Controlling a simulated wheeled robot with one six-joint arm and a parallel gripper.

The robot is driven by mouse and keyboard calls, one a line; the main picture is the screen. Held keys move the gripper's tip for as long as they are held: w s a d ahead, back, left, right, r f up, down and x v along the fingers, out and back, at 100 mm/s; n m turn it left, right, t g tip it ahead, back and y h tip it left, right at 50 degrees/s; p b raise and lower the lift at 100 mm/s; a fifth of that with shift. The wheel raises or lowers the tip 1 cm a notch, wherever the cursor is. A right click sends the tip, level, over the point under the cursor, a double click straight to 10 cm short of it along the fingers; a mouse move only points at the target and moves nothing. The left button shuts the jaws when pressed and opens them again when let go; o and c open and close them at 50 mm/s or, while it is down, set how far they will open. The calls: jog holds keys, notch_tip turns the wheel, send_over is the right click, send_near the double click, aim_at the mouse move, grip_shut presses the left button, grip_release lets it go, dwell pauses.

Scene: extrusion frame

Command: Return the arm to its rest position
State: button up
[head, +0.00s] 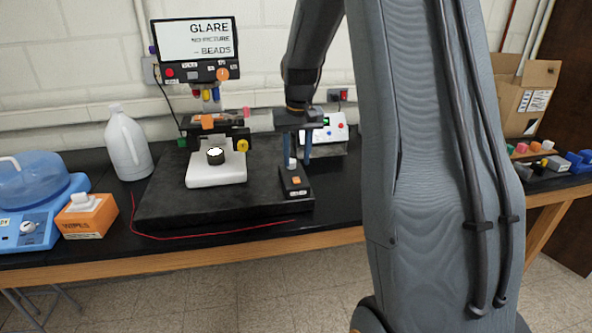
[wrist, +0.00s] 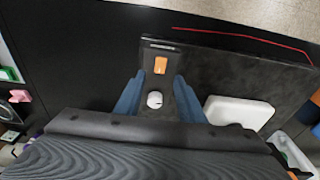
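My arm comes down from the upper right in the head view. My gripper (head: 296,152) points down over a black block (head: 295,184) with an orange patch and a pale knob on top. Its blue fingers stand apart on either side of the knob. In the wrist view, the fingers of my gripper (wrist: 158,97) are spread wide, with the white knob (wrist: 154,100) between them and a gap on each side. They do not appear to touch it. Nothing is held.
The block stands on a dark slab (head: 225,213) beside a frame with a screen (head: 210,39) and a white stage (head: 215,176). A white jug (head: 127,145), a wipes box (head: 88,216) and a blue device (head: 35,215) are at left. A control box (head: 324,132) stands behind.

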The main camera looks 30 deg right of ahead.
jog(key=shift+s+r, duration=0.15)
jog(key=shift+r, duration=0.9)
jog(key=shift+a, duration=0.1)
